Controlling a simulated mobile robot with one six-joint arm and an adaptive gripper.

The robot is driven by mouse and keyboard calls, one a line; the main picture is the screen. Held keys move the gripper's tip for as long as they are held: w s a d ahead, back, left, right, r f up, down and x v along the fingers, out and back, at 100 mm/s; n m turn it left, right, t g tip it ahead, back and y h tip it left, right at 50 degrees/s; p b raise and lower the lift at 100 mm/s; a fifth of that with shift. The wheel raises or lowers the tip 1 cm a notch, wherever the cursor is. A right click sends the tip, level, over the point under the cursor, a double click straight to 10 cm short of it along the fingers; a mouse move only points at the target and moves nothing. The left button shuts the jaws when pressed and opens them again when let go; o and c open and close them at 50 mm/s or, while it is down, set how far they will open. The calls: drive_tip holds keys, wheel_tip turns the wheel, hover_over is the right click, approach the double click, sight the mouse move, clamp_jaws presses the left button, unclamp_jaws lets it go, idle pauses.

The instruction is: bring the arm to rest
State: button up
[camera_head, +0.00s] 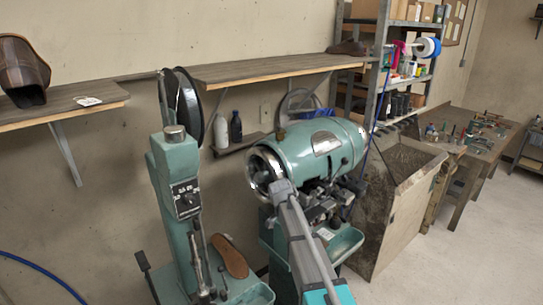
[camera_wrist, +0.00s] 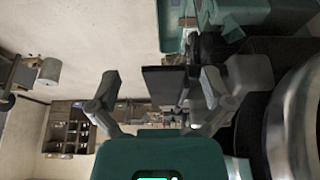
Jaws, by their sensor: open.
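My gripper (camera_wrist: 160,82) shows in the wrist view with its two grey fingers spread wide apart. A dark, flat-sided part (camera_wrist: 163,84) appears between the fingers in the picture; I cannot tell how far behind them it is, and nothing is seen gripped. In the head view my grey arm reaches up from the bottom toward the green stitching machine (camera_head: 325,148), in front of its lower front. The gripper itself cannot be clearly made out there. A large curved metal rim (camera_wrist: 290,125) fills the right side of the wrist view, close by.
A green post machine (camera_head: 178,195) with a brown sole (camera_head: 230,257) stands left of my arm. Wall shelves (camera_head: 265,70) run behind. A dusty bin (camera_head: 395,215) and a workbench (camera_head: 485,145) are to the right. Open floor (camera_head: 475,255) lies at the lower right.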

drive_tip(key=s+d+f+n+g+y+b, duration=0.1)
drive_tip(key=s+f+n+b, duration=0.2)
drive_tip(key=s, duration=0.6)
drive_tip(key=s+d+f+n+y+b, duration=0.1)
drive_tip(key=s+f+n+b, duration=0.3)
drive_tip(key=s+f+b, duration=0.4)
drive_tip(key=s+d+f+n+g+y+b, duration=0.1)
drive_tip(key=s+d+f+n+b, duration=0.1)
drive_tip(key=s+f+b, duration=0.4)
drive_tip(key=s+f+n, duration=0.1)
drive_tip(key=s, duration=0.4)
drive_tip(key=shift+f+n+g+y, duration=0.3)
drive_tip(key=shift+f+n, duration=0.1)
